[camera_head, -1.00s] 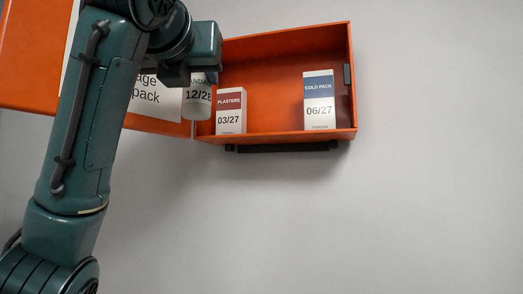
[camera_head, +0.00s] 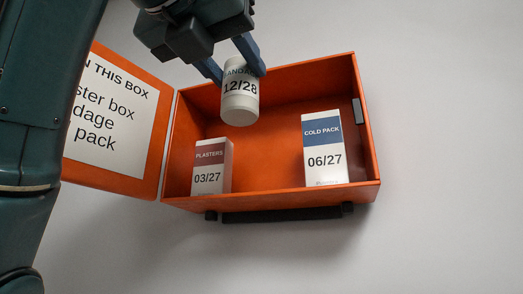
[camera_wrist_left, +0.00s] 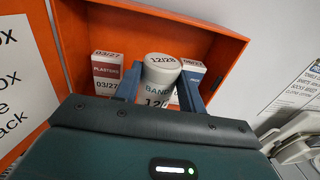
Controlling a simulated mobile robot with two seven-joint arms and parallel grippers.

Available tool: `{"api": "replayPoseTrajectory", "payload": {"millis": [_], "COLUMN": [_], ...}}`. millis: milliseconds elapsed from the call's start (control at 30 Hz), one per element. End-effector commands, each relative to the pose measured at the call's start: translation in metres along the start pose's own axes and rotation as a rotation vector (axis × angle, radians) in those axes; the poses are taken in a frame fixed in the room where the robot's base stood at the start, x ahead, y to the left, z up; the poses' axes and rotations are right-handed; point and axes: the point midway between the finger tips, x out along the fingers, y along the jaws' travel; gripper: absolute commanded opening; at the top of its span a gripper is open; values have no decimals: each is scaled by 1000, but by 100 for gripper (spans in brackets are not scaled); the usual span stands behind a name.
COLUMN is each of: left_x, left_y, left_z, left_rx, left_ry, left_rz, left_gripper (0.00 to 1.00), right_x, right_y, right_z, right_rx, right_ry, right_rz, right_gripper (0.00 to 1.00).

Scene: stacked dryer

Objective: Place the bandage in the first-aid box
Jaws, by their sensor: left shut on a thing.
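The bandage (camera_head: 240,92) is a white cylinder marked 12/28, held between the two blue fingers of my left gripper (camera_head: 236,66). It hangs tilted in front of the open first-aid box (camera_head: 275,203), above the gap between the two boxes inside. In the left wrist view the bandage (camera_wrist_left: 160,75) sits between the fingers, with the orange box (camera_wrist_left: 215,45) behind it. I cannot tell whether it is past the box's front rim. My right gripper is not in view.
A plasters box (camera_head: 212,168) stands at the left inside the orange box, and a cold pack (camera_head: 323,150) at the right. The space between them is free. The open door (camera_head: 152,150) with a printed list (camera_head: 110,115) is at the left. A white wall surrounds it.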

Motion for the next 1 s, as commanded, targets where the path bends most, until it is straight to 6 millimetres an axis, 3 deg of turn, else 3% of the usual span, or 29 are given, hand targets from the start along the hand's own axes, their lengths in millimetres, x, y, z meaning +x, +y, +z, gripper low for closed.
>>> {"api": "replayPoseTrajectory", "payload": {"millis": [200,467,533,767,1000], "left_x": [60,113,110,109,111], "left_y": [4,8,8,9,8], "left_z": [1,1,-17,-36,-67], "left_rx": [-2,0,1,1,-1], "left_ry": [5,3,-1,0,0], "left_rz": [0,-1,-2,0,-3], "left_gripper": [15,15,15,15,15], "right_x": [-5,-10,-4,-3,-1], "right_y": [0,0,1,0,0], "right_z": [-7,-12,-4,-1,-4], "right_rx": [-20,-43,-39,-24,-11], "right_ry": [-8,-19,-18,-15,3], "right_rz": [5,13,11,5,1], "right_gripper": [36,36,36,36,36]}}
